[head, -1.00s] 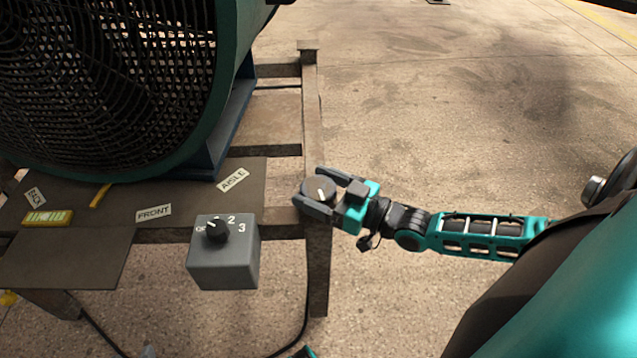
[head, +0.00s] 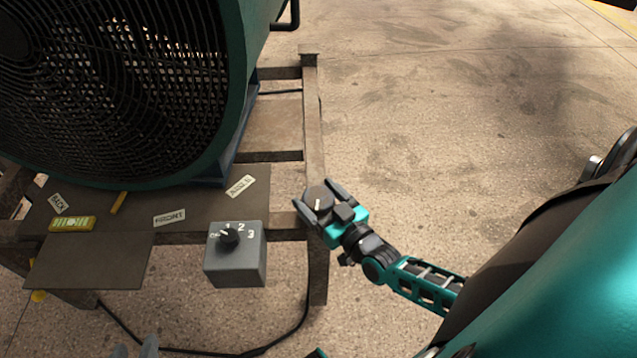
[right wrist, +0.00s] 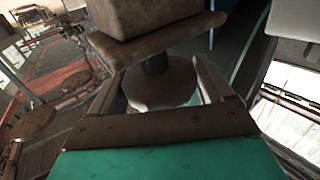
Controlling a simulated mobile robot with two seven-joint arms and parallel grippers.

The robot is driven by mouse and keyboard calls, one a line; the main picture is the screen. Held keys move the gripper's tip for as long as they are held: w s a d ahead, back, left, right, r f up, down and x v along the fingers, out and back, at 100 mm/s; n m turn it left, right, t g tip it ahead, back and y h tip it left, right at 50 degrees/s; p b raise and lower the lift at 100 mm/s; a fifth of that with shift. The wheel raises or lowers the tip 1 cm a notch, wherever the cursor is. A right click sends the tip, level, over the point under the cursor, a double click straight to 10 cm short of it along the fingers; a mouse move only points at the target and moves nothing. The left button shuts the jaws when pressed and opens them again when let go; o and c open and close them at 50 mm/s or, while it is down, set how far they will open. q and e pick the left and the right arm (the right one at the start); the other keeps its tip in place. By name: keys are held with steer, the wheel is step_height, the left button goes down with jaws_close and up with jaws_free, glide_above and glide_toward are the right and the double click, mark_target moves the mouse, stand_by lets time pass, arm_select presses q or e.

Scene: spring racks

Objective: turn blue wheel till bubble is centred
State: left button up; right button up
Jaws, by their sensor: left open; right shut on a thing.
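My right gripper (head: 314,199) is shut on a round wheel (head: 319,195) at the rack's front right corner. The wheel's top looks dark grey with a white mark; I cannot make out blue on it. In the right wrist view the wheel (right wrist: 160,88) shows as a disc between the fingers, below a brown block on a short stem. A yellow-green spirit level (head: 72,224) lies on the plate at the left; its bubble is too small to place.
A big teal fan (head: 130,90) stands on the rack (head: 312,110). A grey switch box (head: 235,265) with a dial is at the front. BACK, FRONT and AISLE labels lie on the dark plate (head: 90,262). Open floor lies right.

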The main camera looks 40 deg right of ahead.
arm_select(q)
steer(key=shift+f, duration=0.1)
arm_select(e)
steer(key=o, duration=0.9)
steer(key=shift+o, duration=0.2)
arm_select(q)
steer(key=shift+w, duration=0.1)
arm_select(e)
steer(key=shift+s, duration=0.45)
arm_select(q)
steer(key=shift+s+a+r+p, duration=0.2)
steer(key=shift+s+a+p, duration=0.2)
steer(key=shift+p, duration=0.35)
arm_select(e)
steer(key=s, duration=1.2)
steer(key=shift+d, duration=0.4)
arm_select(q)
steer(key=shift+w+d+r, duration=0.1)
steer(key=shift+w+r, duration=0.05)
steer(key=shift+w, duration=0.05)
